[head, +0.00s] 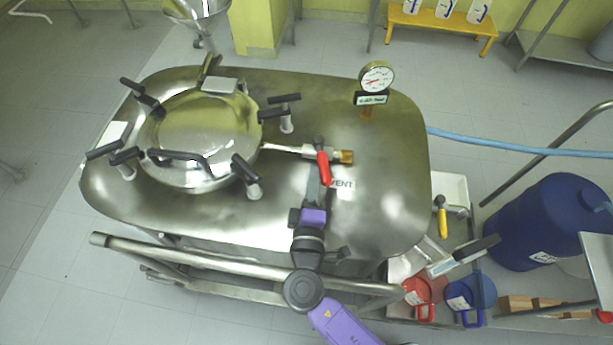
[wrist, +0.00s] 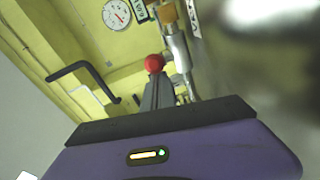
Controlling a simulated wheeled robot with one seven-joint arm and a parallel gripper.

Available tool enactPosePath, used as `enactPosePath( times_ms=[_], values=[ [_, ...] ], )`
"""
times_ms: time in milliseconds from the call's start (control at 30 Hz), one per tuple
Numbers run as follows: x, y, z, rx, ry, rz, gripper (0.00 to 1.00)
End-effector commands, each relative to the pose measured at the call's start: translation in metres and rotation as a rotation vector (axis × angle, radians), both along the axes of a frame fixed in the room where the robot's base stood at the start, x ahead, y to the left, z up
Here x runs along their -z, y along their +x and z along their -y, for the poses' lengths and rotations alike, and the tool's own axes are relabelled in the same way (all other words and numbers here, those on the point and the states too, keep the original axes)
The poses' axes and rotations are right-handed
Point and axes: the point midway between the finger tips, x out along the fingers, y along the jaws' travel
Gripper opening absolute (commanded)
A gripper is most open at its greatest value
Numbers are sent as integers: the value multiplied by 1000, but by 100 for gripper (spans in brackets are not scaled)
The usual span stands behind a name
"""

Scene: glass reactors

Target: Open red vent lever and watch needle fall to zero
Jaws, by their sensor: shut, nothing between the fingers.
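The red vent lever (head: 324,170) sits on a small valve with a brass end (head: 346,157) on the steel vessel lid (head: 380,215). The lever lies crosswise to the valve pipe, its free end toward my arm. A VENT label (head: 343,184) is just right of it. My gripper (head: 315,178) is shut and empty, close beside the lever's left side; contact is unclear. In the wrist view, the lever's round red end (wrist: 154,63) shows at the tips of my gripper (wrist: 156,84). The pressure gauge (head: 376,77) stands behind; its red needle shows in the wrist view (wrist: 119,17), its reading too small to tell.
A round hatch (head: 205,130) with several black-handled clamps is left of the valve. A steel rail (head: 200,258) crosses the front. A blue drum (head: 545,222) and red and blue jugs (head: 470,290) stand right. Lid space right of the valve is clear.

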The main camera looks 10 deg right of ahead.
Motion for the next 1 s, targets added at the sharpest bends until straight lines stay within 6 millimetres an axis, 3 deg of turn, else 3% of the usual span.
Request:
enactPosePath(
  times_ms=[433,1000],
  values=[
    [2,-5,41,-337,-2,0,0],
    [0,0,67,-329,-1,-1,0]
  ],
)
